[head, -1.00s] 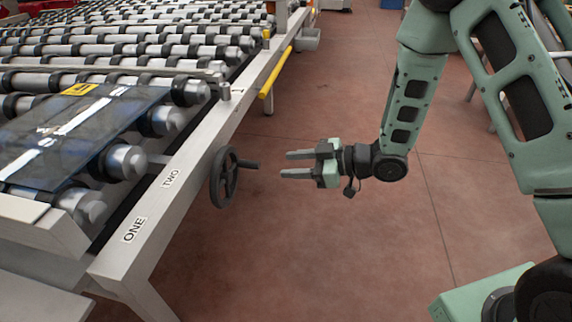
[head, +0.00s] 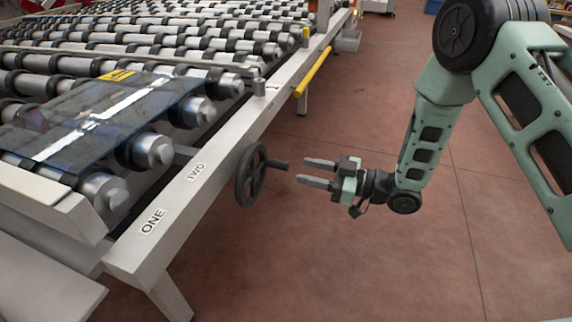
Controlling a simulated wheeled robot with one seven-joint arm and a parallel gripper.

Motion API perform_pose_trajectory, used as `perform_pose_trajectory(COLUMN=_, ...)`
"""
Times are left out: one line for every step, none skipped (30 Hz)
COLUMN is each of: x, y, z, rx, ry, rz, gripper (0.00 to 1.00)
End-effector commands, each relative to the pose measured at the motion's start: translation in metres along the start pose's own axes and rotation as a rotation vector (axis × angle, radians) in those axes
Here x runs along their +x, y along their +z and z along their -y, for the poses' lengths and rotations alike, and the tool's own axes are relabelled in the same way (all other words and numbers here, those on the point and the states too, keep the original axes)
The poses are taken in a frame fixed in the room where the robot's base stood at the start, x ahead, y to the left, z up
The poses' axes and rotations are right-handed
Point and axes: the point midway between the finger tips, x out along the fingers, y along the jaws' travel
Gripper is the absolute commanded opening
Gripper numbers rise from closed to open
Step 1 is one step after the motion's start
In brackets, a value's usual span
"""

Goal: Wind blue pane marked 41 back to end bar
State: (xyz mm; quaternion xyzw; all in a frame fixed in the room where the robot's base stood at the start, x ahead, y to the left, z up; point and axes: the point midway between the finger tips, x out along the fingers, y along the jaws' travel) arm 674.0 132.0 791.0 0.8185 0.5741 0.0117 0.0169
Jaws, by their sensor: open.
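The blue pane (head: 98,125) lies flat on the rollers at the near left. A black handwheel (head: 250,175) with a crank handle (head: 277,164) sticks out from the side rail beside the TWO label (head: 196,172). My gripper (head: 318,172) is open and empty, just right of the crank handle, fingers pointing left and apart from it. Which part is the end bar is not clear; a pale bar (head: 75,212) crosses the conveyor's near end.
The red floor (head: 340,265) right of the conveyor is clear.

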Motion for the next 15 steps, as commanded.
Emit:
perform_pose_trajectory(x=0.011, y=-0.001, z=0.001, rx=-0.001, ry=-0.003, rz=-0.002, gripper=0.41)
perform_pose_trajectory(x=0.017, y=-0.001, z=0.001, rx=-0.002, ry=-0.004, rz=-0.002, gripper=0.41)
perform_pose_trajectory(x=0.025, y=0.0, z=0.001, rx=-0.001, ry=-0.003, rz=-0.001, gripper=0.41)
perform_pose_trajectory(x=0.03, y=-0.001, z=0.001, rx=-0.001, ry=-0.003, rz=-0.001, gripper=0.41)
perform_pose_trajectory(x=0.035, y=-0.001, z=0.001, rx=-0.001, ry=-0.003, rz=-0.002, gripper=0.41)
perform_pose_trajectory(x=0.041, y=-0.001, z=0.001, rx=0.0, ry=-0.002, rz=-0.002, gripper=0.41)
perform_pose_trajectory(x=0.045, y=-0.001, z=0.001, rx=-0.001, ry=-0.002, rz=-0.001, gripper=0.41)
perform_pose_trajectory(x=0.049, y=0.0, z=0.0, rx=-0.002, ry=-0.002, rz=-0.001, gripper=0.41)
perform_pose_trajectory(x=0.053, y=-0.001, z=0.0, rx=-0.002, ry=-0.001, rz=-0.001, gripper=0.41)
perform_pose_trajectory(x=0.056, y=-0.001, z=0.0, rx=-0.001, ry=-0.001, rz=-0.001, gripper=0.41)
perform_pose_trajectory(x=0.058, y=-0.001, z=0.0, rx=-0.001, ry=0.0, rz=-0.001, gripper=0.41)
perform_pose_trajectory(x=0.06, y=0.0, z=0.0, rx=0.0, ry=0.0, rz=-0.001, gripper=0.41)
perform_pose_trajectory(x=0.062, y=0.0, z=0.0, rx=0.0, ry=0.0, rz=-0.001, gripper=0.41)
perform_pose_trajectory(x=0.063, y=0.0, z=0.0, rx=0.0, ry=0.0, rz=-0.001, gripper=0.41)
perform_pose_trajectory(x=0.064, y=0.0, z=0.0, rx=0.0, ry=0.0, rz=0.0, gripper=0.41)
